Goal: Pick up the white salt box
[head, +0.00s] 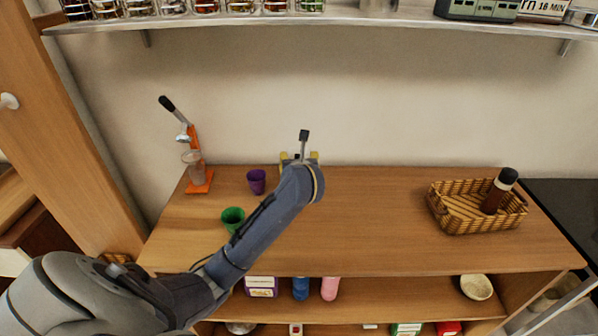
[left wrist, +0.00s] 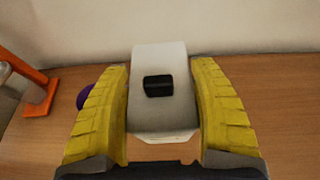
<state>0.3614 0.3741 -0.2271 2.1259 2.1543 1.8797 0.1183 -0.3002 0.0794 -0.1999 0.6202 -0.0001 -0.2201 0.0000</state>
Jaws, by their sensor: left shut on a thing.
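The white salt box (left wrist: 163,112) shows in the left wrist view, with a small black piece on its face. My left gripper (left wrist: 163,120) has its yellow fingers on both sides of the box and is shut on it. In the head view my left gripper (head: 299,158) is at the back of the wooden counter, near the wall. The arm hides most of the box there, and I cannot tell whether it touches the counter. My right gripper is not in either view.
An orange press (head: 197,172), a purple cup (head: 256,181) and a green cup (head: 232,217) stand left of the gripper. A wicker basket (head: 462,222) holding a dark bottle (head: 497,192) is at right. A shelf (head: 350,17) runs above. The counter's middle right is clear.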

